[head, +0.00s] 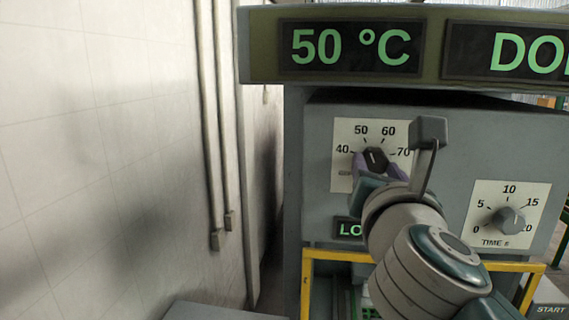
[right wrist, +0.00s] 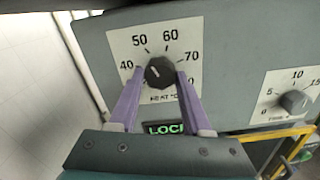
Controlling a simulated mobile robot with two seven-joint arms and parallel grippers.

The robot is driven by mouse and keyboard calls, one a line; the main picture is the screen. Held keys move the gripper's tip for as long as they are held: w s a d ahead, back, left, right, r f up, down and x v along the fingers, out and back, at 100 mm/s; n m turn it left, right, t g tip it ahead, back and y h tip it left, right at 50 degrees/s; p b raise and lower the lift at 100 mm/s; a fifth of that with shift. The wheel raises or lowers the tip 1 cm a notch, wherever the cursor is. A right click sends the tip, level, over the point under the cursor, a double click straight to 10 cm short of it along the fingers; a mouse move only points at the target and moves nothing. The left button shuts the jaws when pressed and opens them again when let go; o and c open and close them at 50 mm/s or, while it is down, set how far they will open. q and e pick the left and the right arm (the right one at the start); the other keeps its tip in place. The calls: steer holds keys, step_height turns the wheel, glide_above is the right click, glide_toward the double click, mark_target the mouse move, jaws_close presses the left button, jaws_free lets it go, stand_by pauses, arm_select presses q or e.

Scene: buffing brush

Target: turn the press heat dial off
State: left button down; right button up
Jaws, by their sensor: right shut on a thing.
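The heat dial (head: 375,159) is a dark round knob on a white scale plate marked 40, 50, 60, 70 on the press's grey front. Its white pointer line aims up and a little left, near 50. My right gripper (head: 377,167) is at the dial, with its purple fingers on either side of the knob, shut on it. The right wrist view also shows the dial (right wrist: 159,72) between the two fingertips (right wrist: 159,76). The lower part of the scale is partly hidden by my gripper. My left gripper is not in view.
A display above reads 50 °C (head: 350,47); a second display (head: 510,52) beside it is cut off. A time dial (head: 508,220) sits to the right, with a START button (head: 550,310) below. A yellow frame (head: 335,256) runs beneath the panel. A pale wall with pipes stands left.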

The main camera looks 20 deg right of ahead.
jaws_close()
steer(key=n+p, duration=0.2)
steer(key=n, duration=0.2)
steer(key=n+p, duration=0.2)
steer(key=n, duration=0.4)
steer(key=shift+p, duration=0.4)
steer(key=n+p, duration=0.2)
steer(key=n, duration=0.3)
steer(key=shift+n, duration=0.3)
steer(key=n+p, duration=0.1)
steer(key=n, duration=0.2)
steer(key=shift+n, duration=0.6)
steer(key=shift+f, duration=0.1)
